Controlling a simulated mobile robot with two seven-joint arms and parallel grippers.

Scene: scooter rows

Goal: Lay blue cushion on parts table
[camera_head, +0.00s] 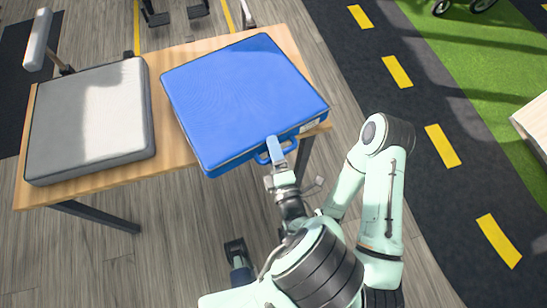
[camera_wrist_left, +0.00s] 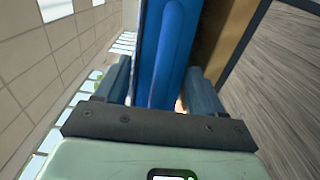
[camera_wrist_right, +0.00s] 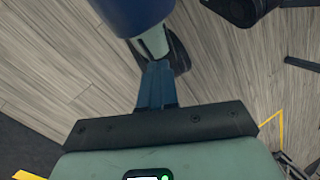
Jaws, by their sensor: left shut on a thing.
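The blue cushion (camera_head: 240,95), a flat square pad with a handle (camera_head: 275,150) on its near side, is over the right part of the wooden parts table (camera_head: 176,150). Its near edge reaches past the table's front edge. Whether its underside fully touches the top is hidden. My left gripper (camera_head: 277,158) is shut on the cushion's handle. In the left wrist view the blue cushion (camera_wrist_left: 168,45) stands between the fingers. My right gripper (camera_wrist_right: 156,85) is shut and empty over the floor in the right wrist view.
A grey cushion (camera_head: 92,118) lies on the left part of the table. A dark road (camera_head: 400,110) with yellow dashes and a green strip (camera_head: 480,60) are at the right. A pale-topped table edge (camera_head: 535,125) shows at the far right.

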